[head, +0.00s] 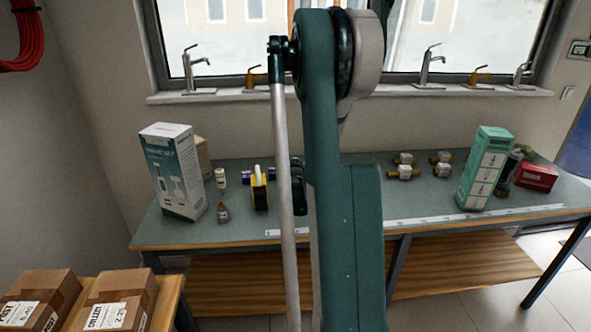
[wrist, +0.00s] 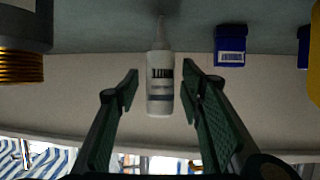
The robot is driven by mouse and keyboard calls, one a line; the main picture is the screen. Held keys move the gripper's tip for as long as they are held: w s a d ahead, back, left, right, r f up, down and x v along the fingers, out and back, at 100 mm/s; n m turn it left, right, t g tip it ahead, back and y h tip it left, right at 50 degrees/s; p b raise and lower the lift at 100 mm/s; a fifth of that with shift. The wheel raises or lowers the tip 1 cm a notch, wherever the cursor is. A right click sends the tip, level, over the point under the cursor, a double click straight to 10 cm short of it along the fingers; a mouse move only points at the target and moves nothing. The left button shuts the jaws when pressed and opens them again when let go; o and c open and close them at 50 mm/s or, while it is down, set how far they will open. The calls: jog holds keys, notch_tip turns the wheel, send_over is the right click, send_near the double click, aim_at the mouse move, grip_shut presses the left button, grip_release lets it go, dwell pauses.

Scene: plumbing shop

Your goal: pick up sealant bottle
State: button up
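The sealant bottle (wrist: 160,84) is small and white with a dark-lettered label and a narrow pale tip. In the wrist view its tip points to the top of the picture, toward the grey-green surface. My gripper (wrist: 160,82) is open in the wrist view. Its green fingers appear on either side of the bottle, with a gap showing on each side. How far the bottle lies from the fingertips is hard to tell. My arm hides the gripper in the head view.
A dark, brass-threaded fitting (wrist: 20,45) and a blue box (wrist: 230,45) flank the bottle. On the bench (head: 350,228) are a tall carton (head: 174,170), a yellow-and-black item (head: 259,190), brass valves (head: 404,172) and a green box (head: 485,168). The bench's front middle is mostly clear.

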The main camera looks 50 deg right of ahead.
jog(key=c, duration=1.1)
jog(key=shift+o, duration=0.2)
jog(key=shift+r, duration=0.1)
jog(key=shift+r+p, duration=1.25)
jog(key=shift+r, duration=3.7)
